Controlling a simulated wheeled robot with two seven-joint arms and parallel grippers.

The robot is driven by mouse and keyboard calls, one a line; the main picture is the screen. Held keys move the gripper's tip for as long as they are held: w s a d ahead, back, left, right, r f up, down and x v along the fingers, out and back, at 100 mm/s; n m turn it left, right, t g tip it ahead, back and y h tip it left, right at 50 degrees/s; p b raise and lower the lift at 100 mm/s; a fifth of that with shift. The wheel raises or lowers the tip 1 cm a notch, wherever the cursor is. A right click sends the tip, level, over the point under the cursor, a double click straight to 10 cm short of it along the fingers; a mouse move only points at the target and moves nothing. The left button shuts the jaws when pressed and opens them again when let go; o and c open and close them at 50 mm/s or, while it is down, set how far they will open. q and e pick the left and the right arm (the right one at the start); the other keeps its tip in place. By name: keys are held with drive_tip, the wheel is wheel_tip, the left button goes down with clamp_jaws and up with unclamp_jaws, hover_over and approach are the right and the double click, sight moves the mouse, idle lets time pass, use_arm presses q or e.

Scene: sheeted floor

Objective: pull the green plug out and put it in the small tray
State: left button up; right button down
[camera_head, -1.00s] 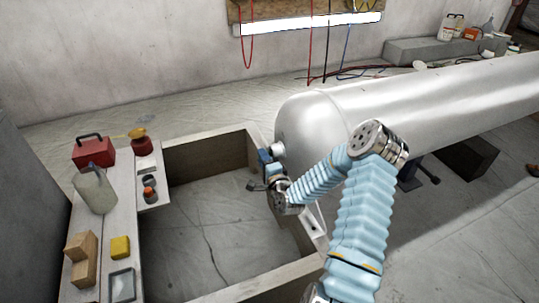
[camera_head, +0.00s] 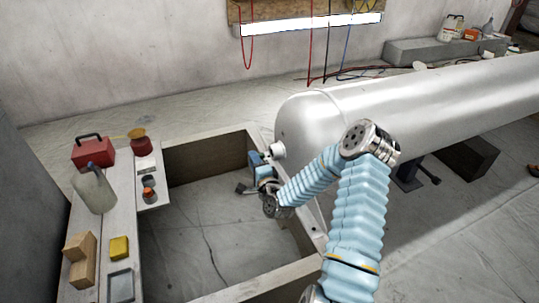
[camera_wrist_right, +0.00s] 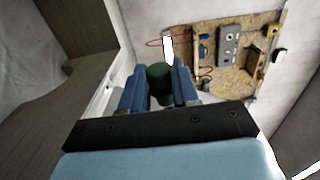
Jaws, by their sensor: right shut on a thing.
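The green plug (camera_wrist_right: 159,72) shows in the right wrist view as a dark green cylinder between the two blue fingers. My right gripper (camera_wrist_right: 160,88) is shut on it. In the head view my right gripper (camera_head: 258,160) is just left of the short stub (camera_head: 277,150) on the end of the silver tank (camera_head: 310,130). The plug is hidden there, and I cannot tell whether it still touches the stub. The small grey tray (camera_head: 121,287) lies on the left plank at the front and looks empty. My left gripper is out of view.
A yellow block (camera_head: 119,247), wooden blocks (camera_head: 80,258), a jug (camera_head: 95,190), a red box (camera_head: 93,152) and an orange-topped item (camera_head: 149,194) stand on the planks. The wooden frame's middle (camera_head: 215,230) is open floor.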

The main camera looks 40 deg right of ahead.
drive_tip(key=shift+a, duration=0.1)
idle(0.3)
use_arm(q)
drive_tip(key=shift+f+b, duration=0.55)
use_arm(e)
drive_tip(key=a, duration=0.2)
drive_tip(key=w+a, duration=0.1)
drive_tip(key=shift+w+a, duration=0.1)
drive_tip(key=shift+a, duration=0.25)
